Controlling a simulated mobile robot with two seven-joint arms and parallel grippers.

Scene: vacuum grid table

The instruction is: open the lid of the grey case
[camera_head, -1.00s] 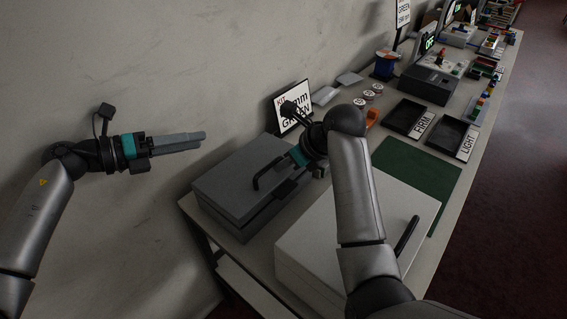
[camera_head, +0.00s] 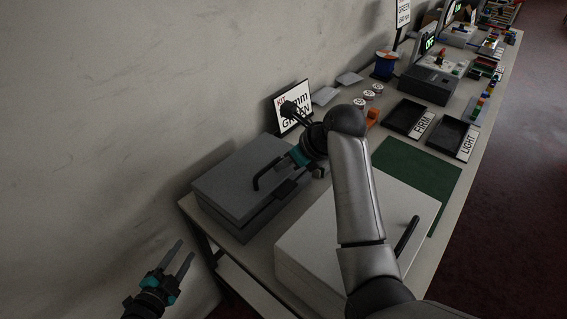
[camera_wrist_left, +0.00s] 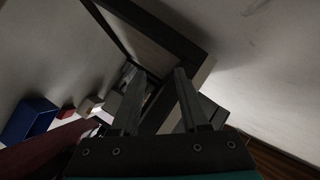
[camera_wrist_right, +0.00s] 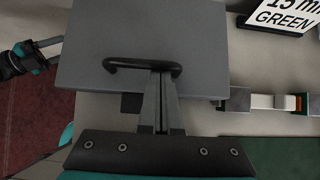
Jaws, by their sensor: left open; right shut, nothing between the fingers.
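The grey case (camera_head: 228,178) stands at the near left end of the table with its lid down; a black bar handle (camera_head: 262,172) is on it. In the right wrist view the lid (camera_wrist_right: 150,35) fills the top, with the handle (camera_wrist_right: 142,66) along its near edge. My right gripper (camera_wrist_right: 162,78) is shut and empty, its fingertips at the right part of the handle; I cannot tell if they touch it. In the head view its arm partly hides it. My left gripper (camera_head: 180,252) is open and empty, left of the table and below its top.
A white case (camera_head: 320,245) with a black handle stands beside the grey case. A green mat (camera_head: 425,170), black trays (camera_head: 408,116) and a kit sign (camera_head: 292,108) lie beyond. The wall is close on the left. The left wrist view shows the table frame (camera_wrist_left: 150,28).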

